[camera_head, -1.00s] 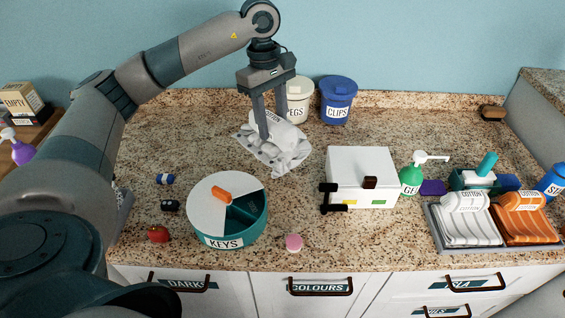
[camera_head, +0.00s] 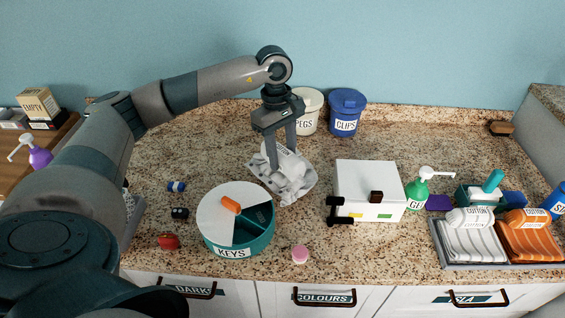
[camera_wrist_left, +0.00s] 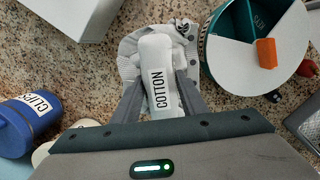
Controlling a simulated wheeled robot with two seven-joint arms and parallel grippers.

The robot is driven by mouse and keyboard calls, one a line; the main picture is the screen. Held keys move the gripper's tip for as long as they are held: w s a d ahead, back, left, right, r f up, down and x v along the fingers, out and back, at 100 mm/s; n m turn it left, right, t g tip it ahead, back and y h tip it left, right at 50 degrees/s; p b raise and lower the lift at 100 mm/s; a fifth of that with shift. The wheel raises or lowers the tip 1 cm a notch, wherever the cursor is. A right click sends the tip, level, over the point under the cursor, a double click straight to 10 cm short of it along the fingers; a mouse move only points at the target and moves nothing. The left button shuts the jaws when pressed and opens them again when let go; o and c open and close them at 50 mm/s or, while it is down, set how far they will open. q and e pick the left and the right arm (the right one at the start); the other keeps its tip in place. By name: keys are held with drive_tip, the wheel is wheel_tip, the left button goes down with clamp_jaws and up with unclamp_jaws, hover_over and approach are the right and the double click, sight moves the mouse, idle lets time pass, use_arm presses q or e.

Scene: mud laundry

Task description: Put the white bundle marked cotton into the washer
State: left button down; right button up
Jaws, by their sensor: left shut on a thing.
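The white bundle marked COTTON (camera_head: 292,187) is a pale roll over a crumpled grey-white cloth part, left of centre on the counter. My left gripper (camera_head: 283,158) points down over it, its fingers shut on the roll. In the left wrist view the bundle (camera_wrist_left: 158,72) lies between the fingers of the gripper (camera_wrist_left: 160,88), its label readable. I cannot tell whether its cloth touches the counter. A second white bundle marked COTTON (camera_head: 470,235) lies in the tray at right. I cannot make out a washer for certain. My right gripper is not in view.
A round KEYS box (camera_head: 236,245) stands just in front of the held bundle. A white box with a black handle (camera_head: 360,178) stands to its right. PEGS (camera_head: 308,112) and CLIPS (camera_head: 346,113) tubs stand behind. A grey tray (camera_head: 440,250) also holds an orange bundle (camera_head: 525,232).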

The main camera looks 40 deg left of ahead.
use_arm(q)
drive_tip(key=shift+f, duration=0.1)
drive_tip(key=shift+f+p, duration=0.3)
drive_tip(key=shift+f, duration=0.05)
drive_tip(key=shift+f+p, duration=0.45)
drive_tip(key=shift+f, duration=0.95)
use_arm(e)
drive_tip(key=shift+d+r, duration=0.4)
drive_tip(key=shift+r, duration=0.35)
use_arm(q)
drive_tip(key=shift+f, duration=0.15)
drive_tip(key=c, duration=1.1)
unclamp_jaws()
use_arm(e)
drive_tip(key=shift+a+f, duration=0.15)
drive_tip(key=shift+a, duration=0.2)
